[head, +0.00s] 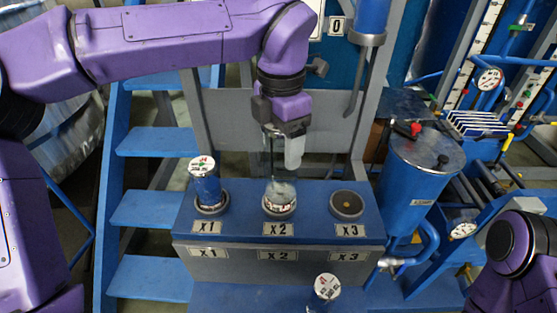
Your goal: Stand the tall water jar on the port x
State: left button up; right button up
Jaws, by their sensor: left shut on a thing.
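My left gripper (281,155) points down over the middle port x2 (279,211). It is shut on a clear, tall jar (281,190), whose upper part is partly hidden by the fingers. The jar looks upright, and its lower end is at the x2 ring; I cannot tell whether it rests fully in it. A blue jar with a white printed lid (202,168) stands at port x1 (212,209). Port x3 (346,205) is empty. My right gripper is not in view; only part of my right arm shows at lower right.
A second jar with a printed lid (327,286) stands in front of the blue port bench (320,232). A blue tank (410,185) with pipes is close on the right. Blue steps (150,208) are on the left. A grey frame rises behind the ports.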

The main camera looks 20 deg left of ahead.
pick_arm(q)
jog(key=w+a+f+p, duration=0.1)
jog(key=w+a+f, duration=0.1)
jog(key=w+f, duration=0.4)
notch_tip(320, 180, down, 4)
jog(key=shift+a+r, duration=0.15)
jog(key=shift+r, duration=0.05)
jog(key=shift+s+f, duration=0.1)
jog(key=o, duration=1.7)
notch_tip(320, 180, up, 12)
jog(key=shift+r, duration=0.2)
